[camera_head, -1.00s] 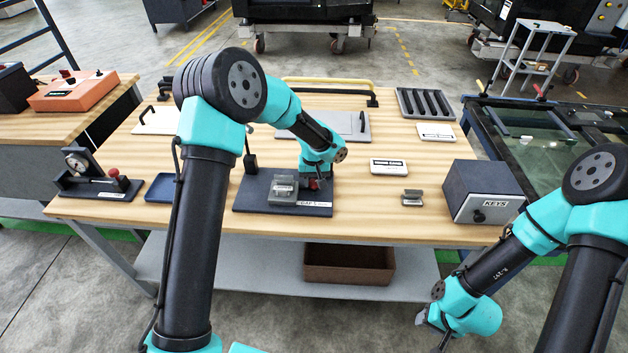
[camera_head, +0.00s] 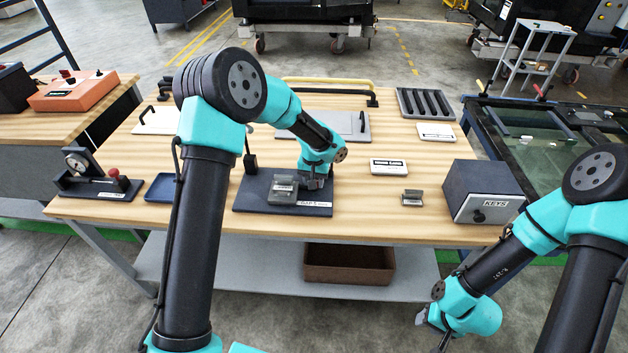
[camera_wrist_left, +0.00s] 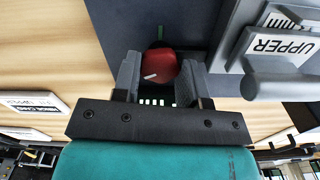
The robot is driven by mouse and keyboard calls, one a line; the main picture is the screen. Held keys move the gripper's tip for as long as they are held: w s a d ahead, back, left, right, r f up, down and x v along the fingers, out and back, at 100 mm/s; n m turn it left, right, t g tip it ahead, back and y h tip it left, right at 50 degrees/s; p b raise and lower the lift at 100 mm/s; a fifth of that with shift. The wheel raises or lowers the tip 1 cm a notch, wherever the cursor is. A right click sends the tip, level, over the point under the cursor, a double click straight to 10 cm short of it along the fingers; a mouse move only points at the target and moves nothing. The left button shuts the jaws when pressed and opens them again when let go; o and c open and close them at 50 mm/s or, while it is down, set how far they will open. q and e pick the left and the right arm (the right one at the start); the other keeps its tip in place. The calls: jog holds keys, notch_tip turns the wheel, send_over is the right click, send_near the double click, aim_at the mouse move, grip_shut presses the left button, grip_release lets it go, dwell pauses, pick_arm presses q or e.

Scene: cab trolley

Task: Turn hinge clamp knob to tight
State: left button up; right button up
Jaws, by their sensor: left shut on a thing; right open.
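The red clamp knob (camera_wrist_left: 160,67) sits between the two grey fingers of my left gripper (camera_wrist_left: 158,80) in the left wrist view, with a short white line on its face. A green mark (camera_wrist_left: 160,32) shows on the dark base just above the knob, and white marks show below it. In the head view my left gripper (camera_head: 315,182) is down at the right part of the dark hinge fixture base (camera_head: 250,196) and hides the knob. A grey hinge block (camera_head: 283,188) stands beside it. My right gripper (camera_head: 426,318) is open and empty, low in front of the table.
A grey part labelled UPPER (camera_wrist_left: 285,45) is close beside the knob in the left wrist view. A small grey block (camera_head: 412,197) and the KEYS box (camera_head: 487,192) stand to the right. A blue tray (camera_head: 161,187) and a gauge stand (camera_head: 90,180) are to the left.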

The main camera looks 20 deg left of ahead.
pick_arm(q)
jog(key=shift+m, duration=1.5)
jog(key=o, duration=0.9)
jog(key=shift+r, duration=0.15)
notch_tip(320, 180, up, 17)
jog(key=shift+r, duration=0.1)
